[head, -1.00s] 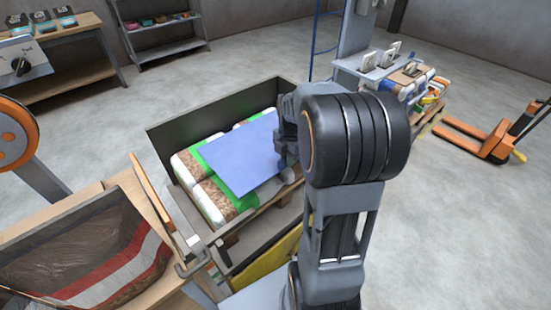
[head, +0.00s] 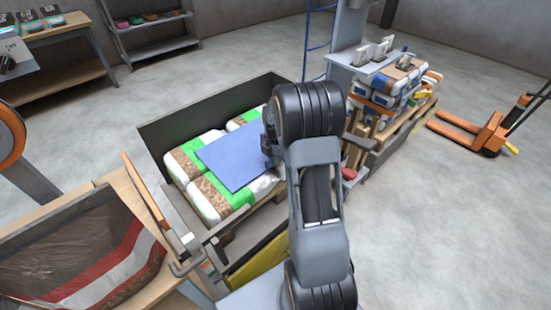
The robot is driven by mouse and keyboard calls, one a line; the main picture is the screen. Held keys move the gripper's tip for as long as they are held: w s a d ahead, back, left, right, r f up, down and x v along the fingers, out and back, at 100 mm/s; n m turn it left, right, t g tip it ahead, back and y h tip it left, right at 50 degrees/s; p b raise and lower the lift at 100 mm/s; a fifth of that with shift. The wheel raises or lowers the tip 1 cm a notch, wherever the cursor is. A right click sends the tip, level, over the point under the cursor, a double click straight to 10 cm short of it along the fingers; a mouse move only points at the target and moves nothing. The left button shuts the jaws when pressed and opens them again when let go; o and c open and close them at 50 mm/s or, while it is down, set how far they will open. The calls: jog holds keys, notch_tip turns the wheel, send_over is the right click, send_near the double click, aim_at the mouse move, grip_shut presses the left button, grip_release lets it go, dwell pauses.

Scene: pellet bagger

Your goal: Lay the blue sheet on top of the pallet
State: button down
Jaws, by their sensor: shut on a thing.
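The flat blue sheet (head: 232,160) is over the bags in the dark-walled bin, tilted in the picture. My gripper (head: 268,152) is at the sheet's right edge, mostly hidden behind my arm, and shut on it. Green, white and brown bags (head: 208,200) lie under the sheet on a wooden pallet (head: 240,222) inside the bin. I cannot tell whether the sheet touches the bags. A second stack of white, blue and orange bags (head: 392,95) stands at the right on a wooden base.
The bin's dark back wall (head: 200,112) and front rail surround the bags. A grey post with a small shelf (head: 372,62) stands behind the right stack. An orange pallet jack (head: 490,130) is at the far right. A lined box (head: 90,250) is at the lower left.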

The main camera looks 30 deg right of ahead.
jog(key=shift+f, duration=0.2)
jog(key=shift+f, duration=0.15)
jog(key=c, duration=1.2)
grip_release()
jog(key=shift+o, duration=0.2)
notch_tip(320, 180, up, 12)
jog(key=p, duration=0.2)
jog(key=s+a+r+m+t, duration=0.1)
jog(key=s+a+r+m, duration=0.1)
jog(key=s+a+m, duration=0.6)
jog(key=s+a+r+m+t, duration=0.2)
jog(key=s+a+m, duration=0.6)
jog(key=m, duration=0.4)
jog(key=shift+s, duration=0.75)
